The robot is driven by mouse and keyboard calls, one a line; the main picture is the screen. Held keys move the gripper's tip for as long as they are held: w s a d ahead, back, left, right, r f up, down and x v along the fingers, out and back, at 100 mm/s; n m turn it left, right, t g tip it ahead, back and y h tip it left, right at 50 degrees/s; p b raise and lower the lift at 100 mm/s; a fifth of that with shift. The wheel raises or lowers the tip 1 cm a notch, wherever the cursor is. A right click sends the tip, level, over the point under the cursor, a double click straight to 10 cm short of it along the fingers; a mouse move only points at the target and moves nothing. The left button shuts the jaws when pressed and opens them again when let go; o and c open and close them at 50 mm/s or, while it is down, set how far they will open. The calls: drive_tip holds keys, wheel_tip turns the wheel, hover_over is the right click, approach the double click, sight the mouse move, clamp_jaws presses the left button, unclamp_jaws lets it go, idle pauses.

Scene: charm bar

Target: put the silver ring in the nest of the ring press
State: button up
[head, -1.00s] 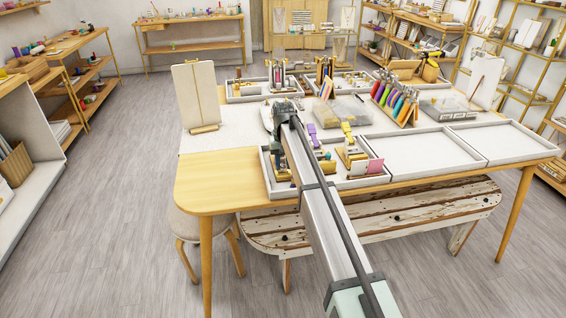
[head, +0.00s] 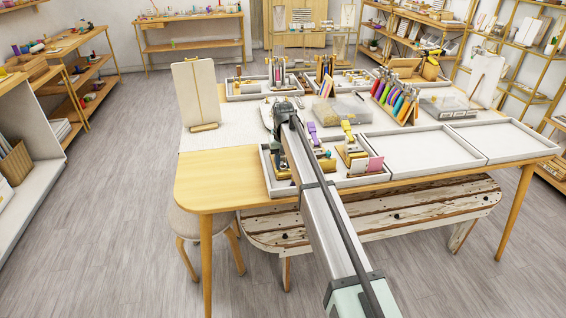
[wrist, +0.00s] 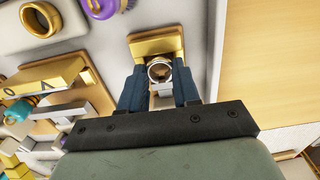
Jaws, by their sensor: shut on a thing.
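My gripper (wrist: 160,90) has its two dark blue fingers shut on the silver ring (wrist: 159,66), which stands on edge between the fingertips in the wrist view. A gold block (wrist: 155,43) lies just beyond the ring; I cannot tell whether the ring touches it or whether it belongs to the ring press. In the head view my gripper (head: 282,110) is over the left part of the table, and my arm hides its fingertips and the ring. Small press-like tools with a purple handle (head: 313,133) and a yellow handle (head: 348,131) stand in the front tray. I cannot tell which is the ring press.
In the wrist view a gold ring (wrist: 40,18), a purple piece (wrist: 100,7) and a gold lettered bar (wrist: 43,84) lie to the left. Bare wood (wrist: 255,60) is at the right. In the head view, empty trays (head: 425,151) fill the table's right front.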

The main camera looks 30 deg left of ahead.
drive_tip(key=shift+f, duration=0.25)
idle(0.4)
drive_tip(key=o, duration=1)
drive_tip(key=shift+c, duration=0.2)
wheel_tip(320, 180, up, 14)
idle(0.5)
